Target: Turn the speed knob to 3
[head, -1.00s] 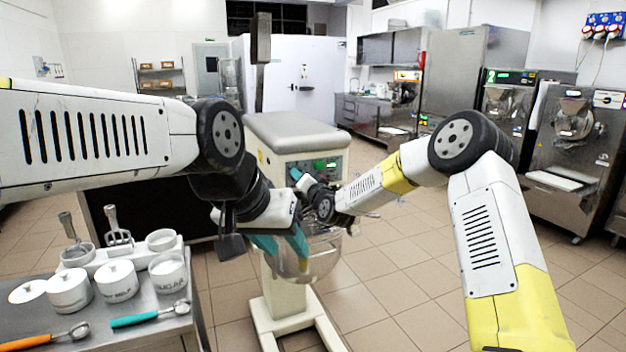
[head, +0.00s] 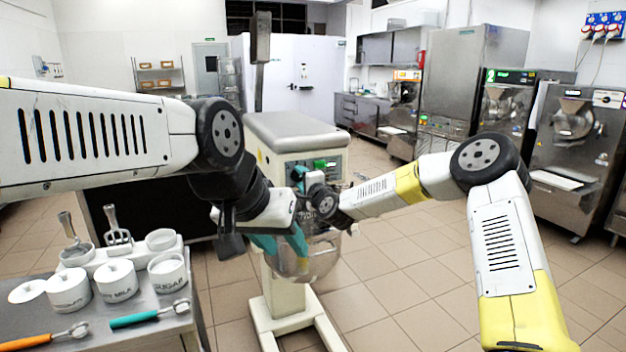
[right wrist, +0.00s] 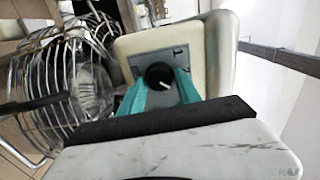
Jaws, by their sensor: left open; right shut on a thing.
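The speed knob (right wrist: 158,76) is a round black dial with a light pointer mark, on a grey panel of the mixer (head: 290,128). In the right wrist view it sits between the teal fingers of my right gripper (right wrist: 160,90), which is shut on it. My left gripper (head: 281,246) is open, with teal fingers pointing down at the mixer bowl (head: 308,262).
The wire guard (right wrist: 70,85) is beside the panel in the right wrist view. The tiled floor at the right is clear.

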